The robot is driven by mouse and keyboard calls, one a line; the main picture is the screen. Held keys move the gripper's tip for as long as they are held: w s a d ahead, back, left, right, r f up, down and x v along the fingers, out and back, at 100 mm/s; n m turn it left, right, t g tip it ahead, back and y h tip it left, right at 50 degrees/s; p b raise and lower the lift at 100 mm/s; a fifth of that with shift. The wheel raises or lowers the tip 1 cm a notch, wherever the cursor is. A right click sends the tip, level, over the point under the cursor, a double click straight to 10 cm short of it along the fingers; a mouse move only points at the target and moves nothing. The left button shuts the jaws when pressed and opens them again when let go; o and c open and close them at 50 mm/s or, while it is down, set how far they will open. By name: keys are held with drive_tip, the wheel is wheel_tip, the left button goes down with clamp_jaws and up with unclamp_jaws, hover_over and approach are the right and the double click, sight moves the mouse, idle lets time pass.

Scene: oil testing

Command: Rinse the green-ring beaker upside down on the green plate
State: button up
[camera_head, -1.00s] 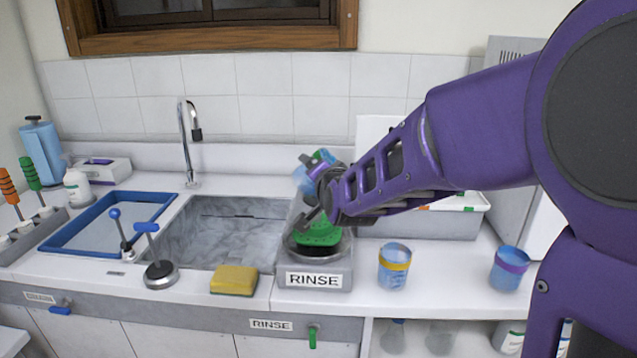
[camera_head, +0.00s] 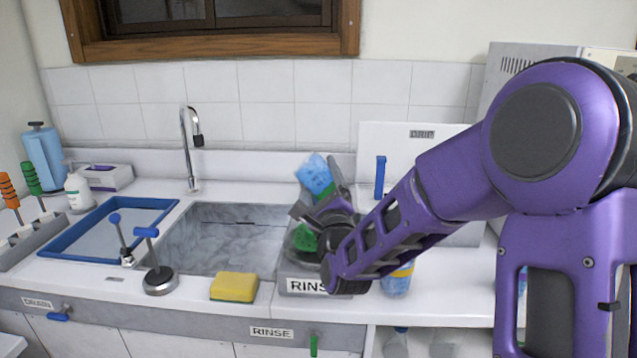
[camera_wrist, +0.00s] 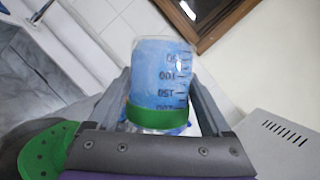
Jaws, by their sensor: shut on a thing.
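My gripper (camera_head: 318,192) is shut on the green-ring beaker (camera_head: 315,172), which holds or is tinted with blue. The beaker is tilted in the head view, above and behind the rinse station. In the wrist view the beaker (camera_wrist: 160,75) sits between both fingers, its green ring near the gripper body and its markings reading upside down. The green plate (camera_head: 304,239) is on the rinse station, below the beaker and apart from it. My wrist hides much of the plate; part of it (camera_wrist: 40,155) shows at lower left in the wrist view.
The sink (camera_head: 225,235) and faucet (camera_head: 189,150) are left of the station. A yellow sponge (camera_head: 234,287) lies in front of the sink. A yellow-ring beaker (camera_head: 397,282) stands right, partly behind my arm. A white drip rack (camera_head: 400,145) stands behind. A green lever (camera_head: 313,345) is below.

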drive_tip(key=m+h, duration=0.1)
drive_tip(key=m, duration=0.2)
drive_tip(key=shift+t, duration=0.4)
drive_tip(key=shift+w+f+m+h+b, duration=0.1)
drive_tip(key=shift+f+m+h+b, duration=0.3)
drive_tip(key=shift+m+h+b, duration=0.35)
drive_tip(key=m+h+b, duration=0.1)
drive_tip(key=m, duration=0.1)
drive_tip(key=m+t+h+b, duration=0.1)
drive_tip(key=m+b, duration=0.1)
drive_tip(key=m, duration=0.1)
drive_tip(key=shift+r, duration=0.1)
drive_tip(key=shift+r+m+h+b, duration=0.15)
drive_tip(key=shift+m+h+b, duration=0.35)
drive_tip(key=shift+m, duration=0.65)
drive_tip(key=shift+f+m+h, duration=0.25)
drive_tip(key=shift+m, duration=0.05)
drive_tip(key=shift+f, duration=2.65)
